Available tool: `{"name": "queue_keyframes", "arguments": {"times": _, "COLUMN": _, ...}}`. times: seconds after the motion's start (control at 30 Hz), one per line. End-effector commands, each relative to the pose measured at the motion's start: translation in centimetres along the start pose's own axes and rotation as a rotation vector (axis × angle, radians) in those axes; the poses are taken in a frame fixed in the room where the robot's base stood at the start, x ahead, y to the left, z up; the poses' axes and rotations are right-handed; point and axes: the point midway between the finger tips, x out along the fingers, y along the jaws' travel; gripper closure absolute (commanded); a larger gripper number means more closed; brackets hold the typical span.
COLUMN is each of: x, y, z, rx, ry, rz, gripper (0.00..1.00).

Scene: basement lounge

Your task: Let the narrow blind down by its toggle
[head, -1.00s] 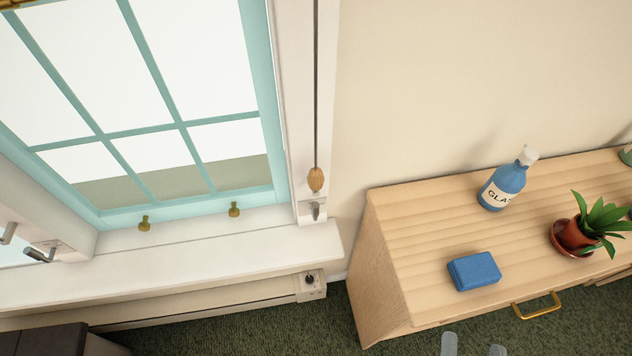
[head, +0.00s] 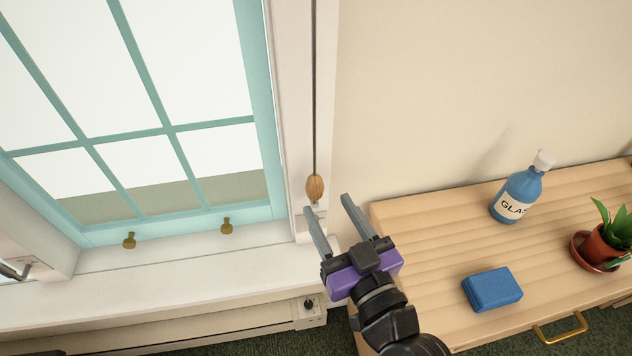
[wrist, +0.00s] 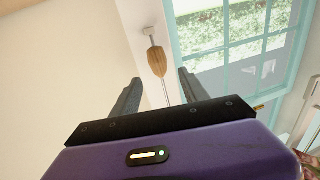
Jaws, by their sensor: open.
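The wooden toggle (head: 315,187) hangs at the end of a thin cord (head: 316,90) beside the right window frame, just above a small metal hook (head: 312,214). The blind itself is out of view. My gripper (head: 327,204) is open and empty, with its fingers pointing up toward the toggle from below and slightly right. In the wrist view the toggle (wrist: 156,61) shows between and just beyond the fingertips (wrist: 159,77). I see no contact with it.
A light wooden cabinet (head: 420,230) stands at right with a blue bottle (head: 516,195), a blue sponge (head: 492,289) and a potted plant (head: 603,243). The white windowsill (head: 180,262) lies left of my gripper. The wall above the cabinet is clear.

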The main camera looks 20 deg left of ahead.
Motion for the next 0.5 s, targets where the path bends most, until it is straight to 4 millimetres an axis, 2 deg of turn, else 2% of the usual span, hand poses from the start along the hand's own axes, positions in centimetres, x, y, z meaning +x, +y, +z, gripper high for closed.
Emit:
{"name": "queue_keyframes", "arguments": {"times": 0.17, "x": 1.6, "y": 0.0, "z": -0.1, "rx": -0.014, "ry": -0.002, "rz": -0.001, "gripper": 0.48}}
{"name": "queue_keyframes", "arguments": {"times": 0.5, "x": 6.5, "y": 0.0, "z": -0.1, "rx": -0.014, "ry": -0.002, "rz": 0.001, "gripper": 0.48}}
